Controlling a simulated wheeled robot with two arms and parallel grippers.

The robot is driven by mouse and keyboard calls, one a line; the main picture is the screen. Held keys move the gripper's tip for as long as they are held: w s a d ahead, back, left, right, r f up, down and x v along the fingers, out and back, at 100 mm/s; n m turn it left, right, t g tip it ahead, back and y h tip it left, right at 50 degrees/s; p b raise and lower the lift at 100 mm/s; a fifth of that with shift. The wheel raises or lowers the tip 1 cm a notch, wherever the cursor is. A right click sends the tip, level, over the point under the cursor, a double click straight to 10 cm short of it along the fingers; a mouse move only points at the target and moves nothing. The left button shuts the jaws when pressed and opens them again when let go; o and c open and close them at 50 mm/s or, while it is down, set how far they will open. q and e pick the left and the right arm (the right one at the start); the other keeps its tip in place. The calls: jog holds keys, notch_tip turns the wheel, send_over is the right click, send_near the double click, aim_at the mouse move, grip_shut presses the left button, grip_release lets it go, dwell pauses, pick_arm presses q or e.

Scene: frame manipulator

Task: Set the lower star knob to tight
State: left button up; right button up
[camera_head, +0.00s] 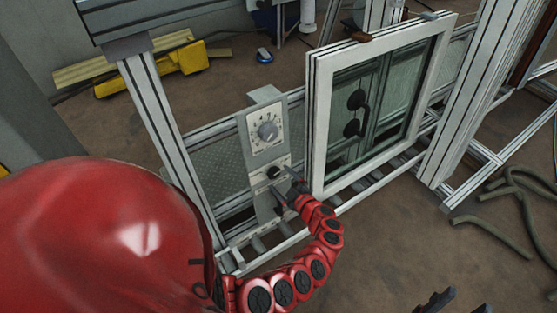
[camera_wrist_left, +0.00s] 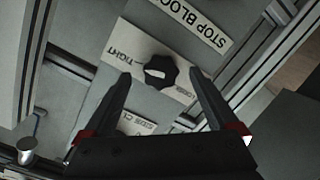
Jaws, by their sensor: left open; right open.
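A black star knob (camera_wrist_left: 160,72) with a white mark sits on a pale plate between the words TIGHT, to its left, and LOOSE, to its right, in the left wrist view. My left gripper (camera_head: 281,181) is open at the lower part of the grey control panel (camera_head: 246,140). Its fingertips lie on either side of the star knob in the wrist view; I cannot tell whether they touch it. A black knob (camera_head: 273,172) shows beside the fingers in the head view; anything lower is partly hidden by the gripper. My right gripper (camera_head: 450,301) is open at the bottom edge, away from the panel.
A white-framed window (camera_head: 316,130) stands close to the right of my left gripper. A STOP BLOCK label (camera_wrist_left: 193,20) lies near the knob. Aluminium posts (camera_head: 165,135) flank the panel. Hoses (camera_head: 510,205) lie on the floor at right.

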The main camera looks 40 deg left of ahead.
pick_arm(q)
jog(key=b+v, duration=0.1)
jog(key=v, duration=1.4)
jog(key=shift+b, duration=0.35)
jog(key=shift+s, duration=0.1)
